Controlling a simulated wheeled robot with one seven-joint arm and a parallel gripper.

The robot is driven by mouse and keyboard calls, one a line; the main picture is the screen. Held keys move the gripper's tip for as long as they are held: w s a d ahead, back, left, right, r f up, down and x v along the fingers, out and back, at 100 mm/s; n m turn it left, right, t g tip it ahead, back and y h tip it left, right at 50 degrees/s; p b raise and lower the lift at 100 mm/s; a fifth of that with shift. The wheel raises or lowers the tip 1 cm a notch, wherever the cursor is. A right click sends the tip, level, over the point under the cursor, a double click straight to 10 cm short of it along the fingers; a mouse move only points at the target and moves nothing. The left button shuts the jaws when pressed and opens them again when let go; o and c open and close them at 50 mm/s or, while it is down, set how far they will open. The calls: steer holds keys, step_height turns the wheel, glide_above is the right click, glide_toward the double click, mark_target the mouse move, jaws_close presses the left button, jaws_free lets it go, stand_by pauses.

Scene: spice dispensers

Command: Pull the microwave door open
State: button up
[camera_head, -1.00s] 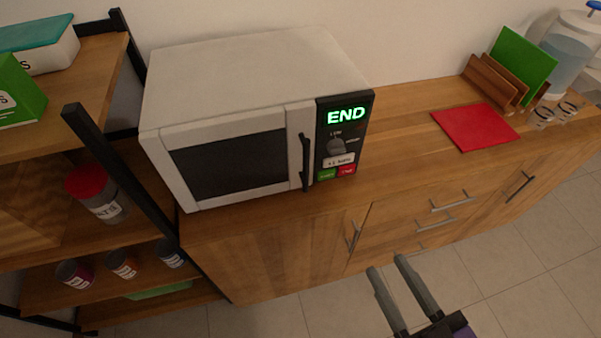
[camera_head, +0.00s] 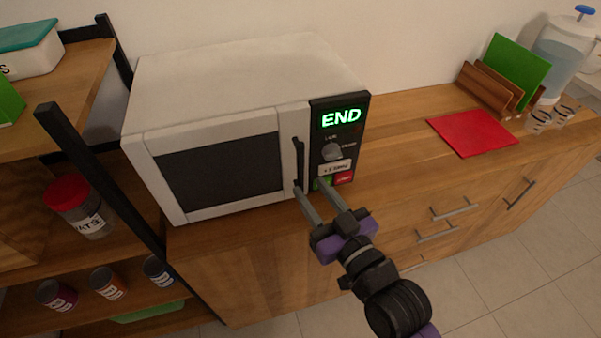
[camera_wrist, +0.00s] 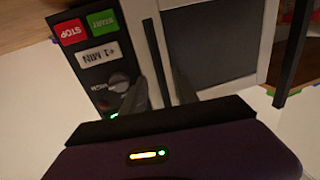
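The white microwave (camera_head: 235,75) stands on the wooden counter, with its dark-windowed door (camera_head: 222,172) closed. A black vertical handle (camera_head: 298,160) is on the door's right edge, beside the control panel (camera_head: 337,140). My gripper (camera_head: 310,186) is open, its two fingers spread near the lower end of the handle, in front of the panel's edge. In the wrist view, which is turned over, the handle (camera_wrist: 155,52) runs down between the two fingers of my gripper (camera_wrist: 161,92). I cannot tell whether either finger touches it.
The panel's display reads END. A black-framed shelf (camera_head: 100,185) with jars and cans stands close on the left. A red mat (camera_head: 470,132), a wooden rack with a green board (camera_head: 516,70) and a water dispenser (camera_head: 566,55) sit to the right. Floor in front is clear.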

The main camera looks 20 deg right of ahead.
mark_target(303, 178)
steer(key=w, duration=0.2)
steer(key=w+a, duration=0.1)
steer(key=w, duration=0.2)
steer(key=shift+w, duration=0.25)
jaws_close()
stand_by(1.3)
